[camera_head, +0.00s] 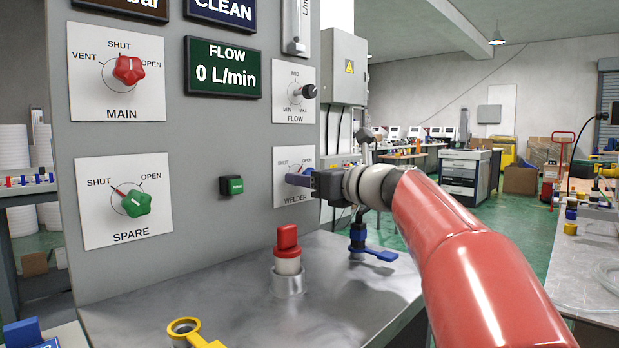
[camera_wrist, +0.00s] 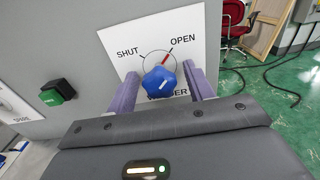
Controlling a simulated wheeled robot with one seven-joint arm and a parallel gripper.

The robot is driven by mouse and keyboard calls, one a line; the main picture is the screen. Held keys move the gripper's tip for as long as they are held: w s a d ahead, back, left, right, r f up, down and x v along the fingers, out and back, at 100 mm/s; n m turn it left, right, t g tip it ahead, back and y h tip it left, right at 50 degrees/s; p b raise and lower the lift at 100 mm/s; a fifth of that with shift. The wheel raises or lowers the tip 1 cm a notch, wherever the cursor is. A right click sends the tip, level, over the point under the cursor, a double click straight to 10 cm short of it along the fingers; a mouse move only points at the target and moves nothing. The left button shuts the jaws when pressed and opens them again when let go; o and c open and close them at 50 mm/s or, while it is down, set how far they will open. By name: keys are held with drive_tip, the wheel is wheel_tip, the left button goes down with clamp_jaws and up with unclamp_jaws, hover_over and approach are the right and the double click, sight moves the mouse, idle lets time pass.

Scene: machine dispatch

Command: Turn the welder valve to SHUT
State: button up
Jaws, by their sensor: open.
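The welder valve is a blue lobed knob (camera_wrist: 160,82) on a white plate (camera_wrist: 140,43) marked SHUT and OPEN. A red pointer line above the knob leans to the upper right, toward OPEN. My gripper (camera_wrist: 160,72) is open, with one purple finger on each side of the knob. There is a visible gap at the left finger; whether the right finger touches the knob I cannot tell. In the head view my gripper (camera_head: 301,181) is at the WELDER plate (camera_head: 281,160) and hides most of the knob.
On the same panel are a red MAIN knob (camera_head: 129,70), a green SPARE knob (camera_head: 132,202), a black FLOW knob (camera_head: 308,91) and a green button (camera_head: 231,186). Below, a red-capped post (camera_head: 287,250) and a blue-handled valve (camera_head: 372,252) stand on the metal bench.

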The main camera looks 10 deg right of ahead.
drive_tip(key=shift+c, duration=0.2)
drive_tip(key=c, duration=0.9)
drive_tip(key=shift+n, duration=0.3)
drive_tip(key=n+b, duration=0.1)
drive_tip(key=n, duration=0.1)
drive_tip(key=shift+f+n, duration=0.15)
drive_tip(key=shift+n, duration=0.15)
drive_tip(key=n+b, duration=0.2)
drive_tip(key=n, duration=0.3)
drive_tip(key=shift+n+b, duration=0.3)
drive_tip(key=shift+b, duration=0.1)
drive_tip(key=n+b, duration=0.2)
drive_tip(key=n, duration=0.2)
drive_tip(key=shift+n+b, duration=1)
drive_tip(key=shift+n, duration=1.5)
